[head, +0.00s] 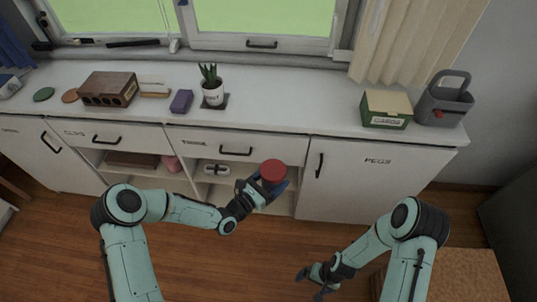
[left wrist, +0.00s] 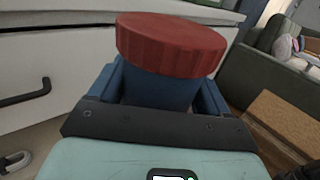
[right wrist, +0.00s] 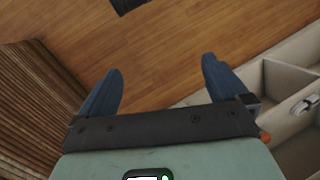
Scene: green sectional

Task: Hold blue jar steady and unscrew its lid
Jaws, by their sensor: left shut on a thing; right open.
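A blue jar (left wrist: 155,90) with a ridged red lid (left wrist: 171,45) is held upright or nearly so in my left gripper (head: 266,186). The lid also shows in the head view (head: 273,171), in front of the cabinet; it sits on top of the jar. My left gripper's blue fingers (left wrist: 103,82) are shut around the jar's body, below the lid. My right gripper (head: 311,278) is lower and to the right, apart from the jar. Its blue fingers (right wrist: 158,90) are spread open with nothing between them but the floor behind.
A white counter (head: 290,103) runs along the wall, with a wooden block (head: 107,88), potted plant (head: 212,88), green box (head: 386,109) and grey caddy (head: 444,98) on it. Below are drawers and open shelves (head: 150,171). A brown woven surface (head: 465,277) lies at lower right.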

